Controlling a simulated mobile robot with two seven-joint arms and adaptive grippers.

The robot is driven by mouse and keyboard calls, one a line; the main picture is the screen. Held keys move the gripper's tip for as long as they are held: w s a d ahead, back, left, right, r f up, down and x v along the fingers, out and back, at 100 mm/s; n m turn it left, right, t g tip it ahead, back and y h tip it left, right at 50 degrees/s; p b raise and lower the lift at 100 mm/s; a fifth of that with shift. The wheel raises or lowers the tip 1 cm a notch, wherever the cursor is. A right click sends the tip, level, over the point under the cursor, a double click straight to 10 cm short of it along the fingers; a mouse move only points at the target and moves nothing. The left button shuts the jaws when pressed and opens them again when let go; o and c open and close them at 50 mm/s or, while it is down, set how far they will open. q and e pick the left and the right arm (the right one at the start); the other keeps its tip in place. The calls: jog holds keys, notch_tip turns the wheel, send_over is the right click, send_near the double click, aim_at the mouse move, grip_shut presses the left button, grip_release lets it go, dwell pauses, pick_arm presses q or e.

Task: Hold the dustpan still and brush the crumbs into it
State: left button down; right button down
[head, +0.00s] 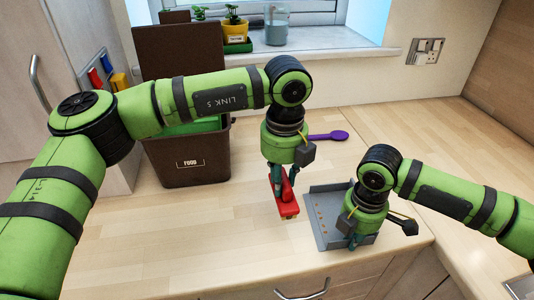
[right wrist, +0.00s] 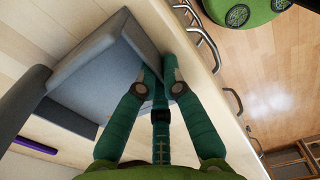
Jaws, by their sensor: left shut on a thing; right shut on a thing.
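The grey dustpan (head: 328,192) lies on the wooden worktop near its front edge; it also fills the upper left of the right wrist view (right wrist: 95,75). Small brown specks that look like crumbs (head: 321,217) show on its left part. My right gripper (head: 357,236) is shut on the pan's wall, and its fingers also show in the right wrist view (right wrist: 160,82). My left gripper (head: 281,184) is shut on a red brush (head: 286,205), just left of the dustpan and apart from it. Whether the brush's underside touches the worktop is unclear.
A brown food bin (head: 188,172) with its lid raised stands at the left. A purple spoon (head: 329,136) lies behind the dustpan. Plants and a jar (head: 276,28) stand on the windowsill. The worktop left of the brush is clear; drawer handles (head: 303,292) line the front.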

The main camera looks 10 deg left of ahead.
pick_arm(q)
jog(key=shift+d+f+m, duration=0.2)
jog(key=shift+f+m, duration=0.05)
jog(key=shift+f, duration=0.35)
jog(key=shift+d+f+m, duration=0.2)
jog(key=shift+f+m, duration=0.05)
jog(key=shift+f, duration=2.9)
jog(key=shift+f, duration=0.6)
